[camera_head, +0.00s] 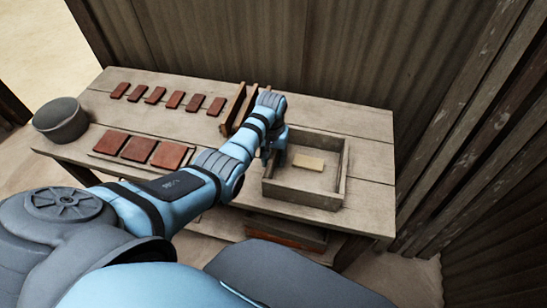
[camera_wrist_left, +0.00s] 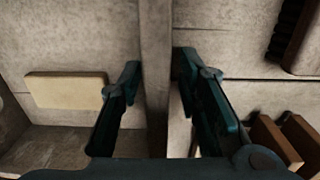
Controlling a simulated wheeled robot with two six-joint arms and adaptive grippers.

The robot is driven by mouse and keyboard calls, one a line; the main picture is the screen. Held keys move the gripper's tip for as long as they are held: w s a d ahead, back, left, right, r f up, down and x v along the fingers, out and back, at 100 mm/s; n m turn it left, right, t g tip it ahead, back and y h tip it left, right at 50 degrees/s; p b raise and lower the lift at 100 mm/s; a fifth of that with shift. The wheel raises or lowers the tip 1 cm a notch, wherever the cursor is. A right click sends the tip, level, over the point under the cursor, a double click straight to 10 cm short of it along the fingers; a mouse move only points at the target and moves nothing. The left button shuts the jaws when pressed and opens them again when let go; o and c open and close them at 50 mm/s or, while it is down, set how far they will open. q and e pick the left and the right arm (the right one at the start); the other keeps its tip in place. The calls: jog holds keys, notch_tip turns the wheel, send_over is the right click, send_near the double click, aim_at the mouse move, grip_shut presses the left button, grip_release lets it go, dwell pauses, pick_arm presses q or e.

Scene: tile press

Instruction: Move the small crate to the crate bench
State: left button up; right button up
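The small crate (camera_head: 342,178) is a shallow open wooden box at the right end of the work table. A pale block (camera_head: 308,161) lies inside it, and this block also shows in the left wrist view (camera_wrist_left: 66,90). My left gripper (camera_head: 272,150) is at the crate's left wall, pointing down. In the left wrist view its fingers (camera_wrist_left: 157,66) straddle the wall (camera_wrist_left: 156,120), one inside and one outside, with the tips close against it. The crate rests on the table. My right gripper is out of view. I cannot identify a crate bench.
The wooden table (camera_head: 366,205) carries several small red tiles (camera_head: 175,99) at the back and larger red tiles (camera_head: 138,149) nearer. Wooden upright pieces (camera_head: 236,105) stand left of the crate. A grey bucket (camera_head: 61,121) is at the left. Corrugated walls (camera_head: 400,60) close the back and right.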

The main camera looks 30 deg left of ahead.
pick_arm(q)
jog(key=shift+r, duration=0.15)
notch_tip(320, 180, up, 12)
jog(key=shift+a+p, duration=0.15)
jog(key=shift+p, duration=0.95)
jog(key=shift+s, duration=0.1)
